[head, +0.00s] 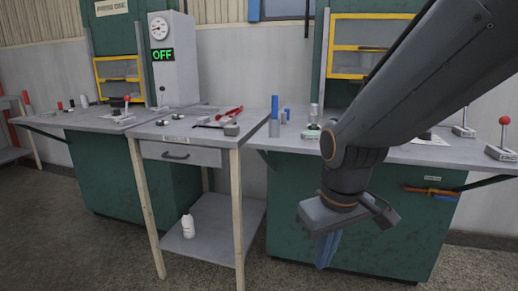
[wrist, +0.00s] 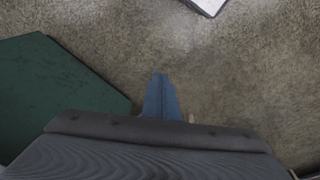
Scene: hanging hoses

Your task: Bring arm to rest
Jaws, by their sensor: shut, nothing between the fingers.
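My gripper (head: 328,250) hangs at the end of my dark arm, right of centre in the head view, in front of the right green cabinet (head: 410,235). Its blue fingers point down and are together, with nothing between them. In the wrist view the blue fingers (wrist: 161,98) show closed above the speckled floor (wrist: 230,80). The gripper touches nothing that I can see. The arm comes in from the upper right and hides part of the right bench.
A small wooden-legged table (head: 190,131) with a drawer, red-handled tool and lower shelf holding a white bottle (head: 188,225) stands left of the gripper. Another green bench with a gauge box (head: 173,70) reading OFF is further left. An orange hose (head: 428,191) hangs on the right cabinet.

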